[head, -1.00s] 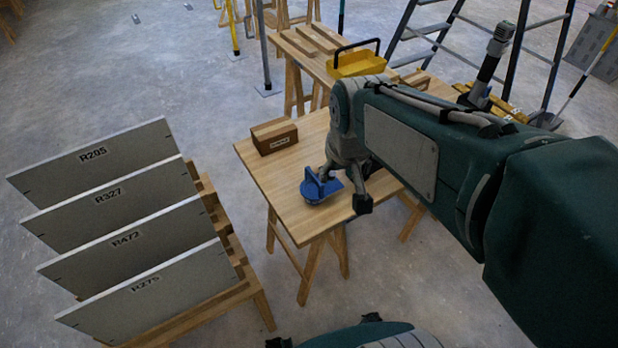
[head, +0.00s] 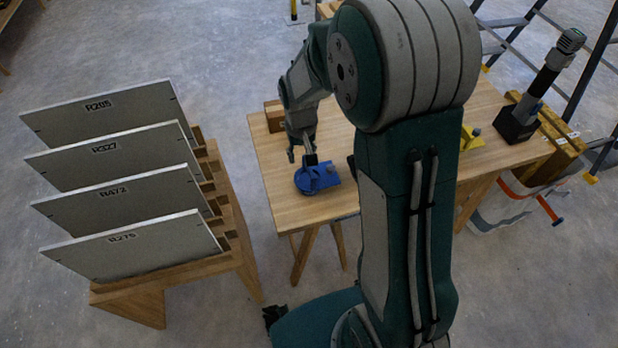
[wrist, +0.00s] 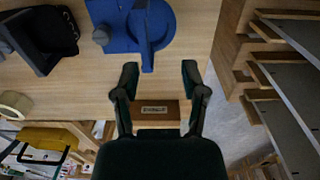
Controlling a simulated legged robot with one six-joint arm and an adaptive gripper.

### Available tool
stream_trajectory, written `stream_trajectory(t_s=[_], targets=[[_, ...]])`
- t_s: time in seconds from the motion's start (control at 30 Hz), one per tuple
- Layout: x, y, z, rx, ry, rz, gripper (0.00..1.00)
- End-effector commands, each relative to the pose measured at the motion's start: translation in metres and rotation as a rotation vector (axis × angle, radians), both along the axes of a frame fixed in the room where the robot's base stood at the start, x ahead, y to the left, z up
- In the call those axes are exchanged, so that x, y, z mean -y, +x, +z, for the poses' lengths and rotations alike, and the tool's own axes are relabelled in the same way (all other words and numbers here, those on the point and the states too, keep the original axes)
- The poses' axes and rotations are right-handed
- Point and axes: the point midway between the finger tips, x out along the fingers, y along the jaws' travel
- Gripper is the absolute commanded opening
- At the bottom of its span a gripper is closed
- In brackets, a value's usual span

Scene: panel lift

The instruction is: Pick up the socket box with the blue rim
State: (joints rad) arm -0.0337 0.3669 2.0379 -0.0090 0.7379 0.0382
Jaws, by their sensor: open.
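A dark open box (wrist: 42,38) lies at the upper left of the wrist view. I cannot make out a blue rim on it. In the head view my arm hides most of that part of the table. My gripper (wrist: 160,74) is open and empty, pointing down over the table (wrist: 75,80). In the head view my gripper (head: 301,157) is just above and behind a blue round suction lifter (head: 316,179). The lifter (wrist: 150,25) also shows beyond the fingertips in the wrist view, apart from them.
A labelled wooden block (wrist: 155,111) lies between the fingers in the wrist view, farther down. A rack (head: 245,240) of grey panels (head: 105,110) stands left of the table. A black-based upright tool (head: 518,118) stands at the right. A tape roll (wrist: 14,105) lies nearby.

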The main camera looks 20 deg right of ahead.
Motion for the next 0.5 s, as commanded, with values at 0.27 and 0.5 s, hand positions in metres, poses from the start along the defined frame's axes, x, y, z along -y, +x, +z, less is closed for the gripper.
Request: stream_trajectory(t_s=[0.27, 0.5], targets=[[0.013, 0.0, -0.029, -0.001, 0.011, -0.004, 0.56], [0.014, 0.003, -0.065, -0.003, 0.006, -0.002, 0.56]])
